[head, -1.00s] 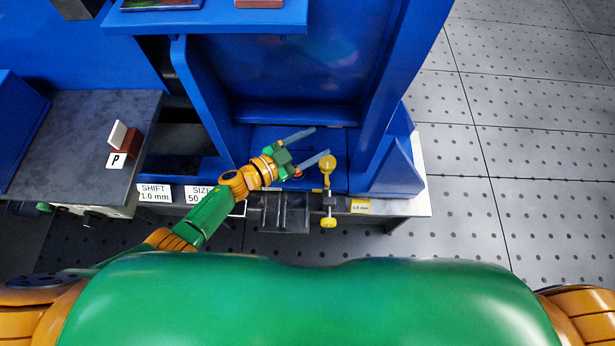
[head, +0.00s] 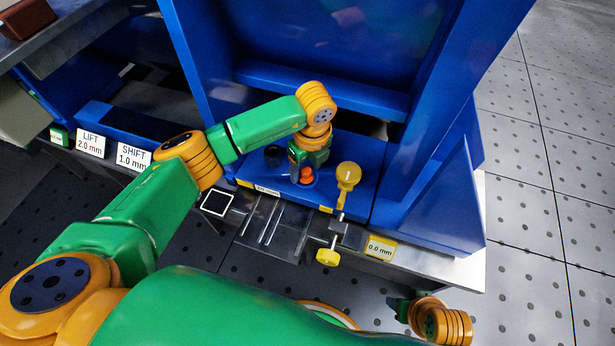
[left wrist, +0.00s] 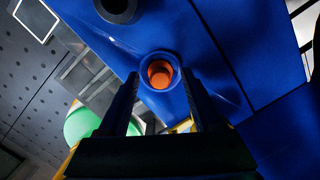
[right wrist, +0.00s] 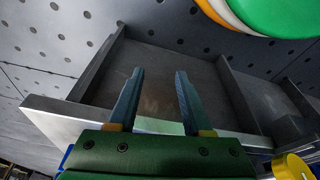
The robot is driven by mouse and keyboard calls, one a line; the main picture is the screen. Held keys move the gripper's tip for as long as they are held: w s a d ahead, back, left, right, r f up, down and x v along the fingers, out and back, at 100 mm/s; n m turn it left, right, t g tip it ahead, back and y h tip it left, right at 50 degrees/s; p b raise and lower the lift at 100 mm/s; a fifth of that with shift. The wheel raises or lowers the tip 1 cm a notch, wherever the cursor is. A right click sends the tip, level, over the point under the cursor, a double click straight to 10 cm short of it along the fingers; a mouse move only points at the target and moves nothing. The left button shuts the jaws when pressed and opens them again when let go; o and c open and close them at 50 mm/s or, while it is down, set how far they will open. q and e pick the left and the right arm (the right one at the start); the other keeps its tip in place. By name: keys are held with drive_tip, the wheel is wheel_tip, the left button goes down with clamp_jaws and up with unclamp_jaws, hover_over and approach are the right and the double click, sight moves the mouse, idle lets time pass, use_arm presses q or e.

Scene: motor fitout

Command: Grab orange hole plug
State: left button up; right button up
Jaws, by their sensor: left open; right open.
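The orange hole plug (head: 306,175) sits in a round blue hole or cup on the blue ledge. In the left wrist view the plug (left wrist: 160,74) lies ahead, centred between the two fingers. My left gripper (head: 302,172) points down over the ledge at the plug; its fingers (left wrist: 162,95) are open and apart from the plug. My right gripper (right wrist: 154,88) is open and empty, facing a grey metal tray-like part. In the head view only part of my right arm shows at the lower right.
A dark round hole (left wrist: 117,8) lies beside the plug on the blue surface. A yellow knob (head: 348,176) on a clamp stands just right of the left gripper. Blue uprights (head: 440,130) flank the ledge.

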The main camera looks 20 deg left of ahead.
use_arm(q)
clamp_jaws()
idle(0.3)
